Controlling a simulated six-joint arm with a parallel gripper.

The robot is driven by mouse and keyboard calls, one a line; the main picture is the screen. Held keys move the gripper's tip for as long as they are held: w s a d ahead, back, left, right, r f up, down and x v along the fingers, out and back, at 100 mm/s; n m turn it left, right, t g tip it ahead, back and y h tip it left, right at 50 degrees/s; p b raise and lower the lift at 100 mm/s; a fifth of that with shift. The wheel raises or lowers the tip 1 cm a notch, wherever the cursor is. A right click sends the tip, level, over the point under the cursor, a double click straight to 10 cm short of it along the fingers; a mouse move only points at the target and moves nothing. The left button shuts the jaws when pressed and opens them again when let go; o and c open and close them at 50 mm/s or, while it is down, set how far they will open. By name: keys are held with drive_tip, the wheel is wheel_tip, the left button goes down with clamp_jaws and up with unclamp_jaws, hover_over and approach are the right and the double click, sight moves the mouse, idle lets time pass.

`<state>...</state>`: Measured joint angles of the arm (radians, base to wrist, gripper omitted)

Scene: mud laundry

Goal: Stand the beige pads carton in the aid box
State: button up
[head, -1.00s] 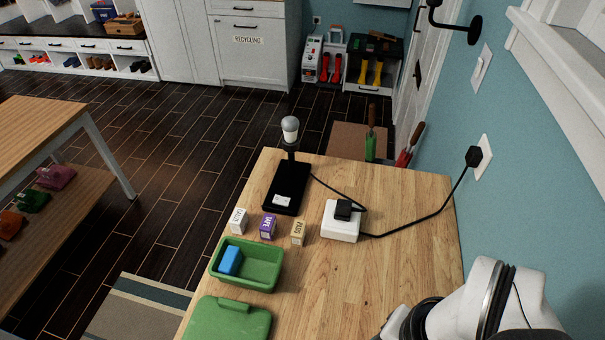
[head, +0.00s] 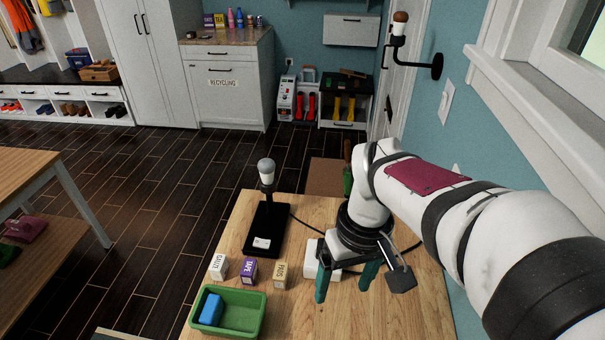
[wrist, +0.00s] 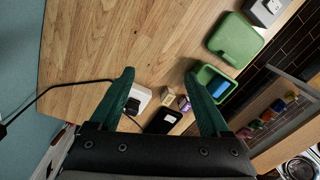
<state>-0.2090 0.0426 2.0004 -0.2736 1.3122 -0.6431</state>
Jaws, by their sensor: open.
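The beige pads carton (head: 281,275) stands on the wooden table, at the right end of a row of three small cartons. It also shows in the wrist view (wrist: 168,98). The aid box (head: 256,318) is an open green tub in front of the row, with a blue block (head: 211,309) in its left part. It shows in the wrist view too (wrist: 229,92). My gripper (head: 346,284) is open and empty, above the table to the right of the pads carton. Its two green fingers (wrist: 164,80) point out over the table in the wrist view.
A white gauze carton (head: 218,267) and a purple tape carton (head: 248,270) stand left of the pads carton. A black lamp base (head: 268,230) is behind them. A white power block (head: 322,262) with black cables sits partly behind my gripper. The front right tabletop is clear.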

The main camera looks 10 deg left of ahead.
drive_tip(key=w+a+f+n, duration=0.3)
drive_tip(key=w+a+n, duration=0.2)
drive_tip(key=w, duration=0.2)
drive_tip(key=n+h, duration=0.1)
drive_tip(key=n, duration=0.7)
hover_over(280, 271)
wheel_tip(280, 271, down, 8)
wheel_tip(280, 271, down, 9)
drive_tip(key=shift+r, duration=0.1)
drive_tip(key=c, duration=0.8)
drive_tip(key=shift+r, duration=0.1)
drive_tip(key=shift+c, duration=0.2)
drive_tip(key=shift+r, duration=2.9)
